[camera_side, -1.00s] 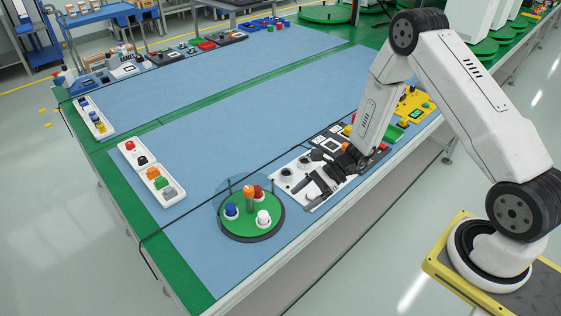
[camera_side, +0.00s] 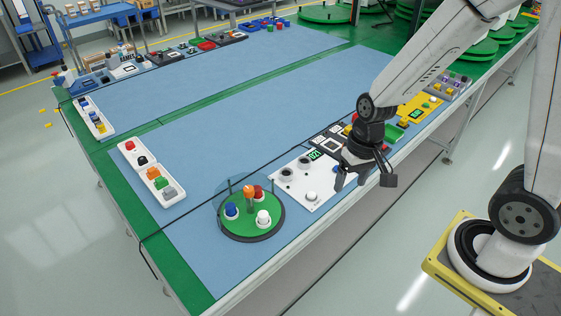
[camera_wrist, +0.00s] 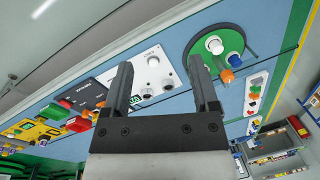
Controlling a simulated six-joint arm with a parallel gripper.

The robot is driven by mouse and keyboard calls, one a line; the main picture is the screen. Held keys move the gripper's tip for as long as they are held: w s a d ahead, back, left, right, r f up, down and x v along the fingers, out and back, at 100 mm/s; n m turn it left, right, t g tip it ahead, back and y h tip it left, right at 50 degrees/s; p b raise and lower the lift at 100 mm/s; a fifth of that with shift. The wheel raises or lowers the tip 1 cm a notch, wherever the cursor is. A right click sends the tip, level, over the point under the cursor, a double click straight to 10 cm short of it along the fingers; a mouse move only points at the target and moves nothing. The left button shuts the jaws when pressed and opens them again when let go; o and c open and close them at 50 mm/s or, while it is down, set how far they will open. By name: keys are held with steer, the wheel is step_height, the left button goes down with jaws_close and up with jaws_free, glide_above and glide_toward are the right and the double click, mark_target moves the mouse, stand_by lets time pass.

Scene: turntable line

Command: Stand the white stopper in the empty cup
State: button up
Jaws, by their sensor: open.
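A white stopper-like piece (camera_side: 263,216) stands on the front right of the round green turntable (camera_side: 243,232); it also shows in the wrist view (camera_wrist: 214,45). A white panel (camera_side: 325,188) beside the turntable carries two dark-topped round cups or sockets (camera_side: 287,173) and a white round piece (camera_side: 311,197). I cannot tell for sure which cup is empty. My gripper (camera_side: 364,182) is open, with nothing between its fingers. It hangs over the right side of the white panel, apart from the turntable. In the wrist view its fingers (camera_wrist: 160,66) reach toward the panel.
Blue (camera_side: 232,210), red (camera_side: 258,191) and orange (camera_side: 249,189) pieces share the turntable, with a clear curved guard at its back left. A white tray (camera_side: 152,174) of coloured pieces lies left. Yellow panel (camera_side: 412,107) and dark boxes lie right. The blue mat's middle is clear.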

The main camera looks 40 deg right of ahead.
steer(key=r+n+t, duration=0.1)
steer(key=n, duration=0.1)
steer(key=r+n+t+h, duration=0.1)
steer(key=r, duration=0.1)
steer(key=shift+s+d+n+h, duration=0.2)
steer(key=shift+n+h, duration=0.1)
steer(key=shift+n, duration=0.1)
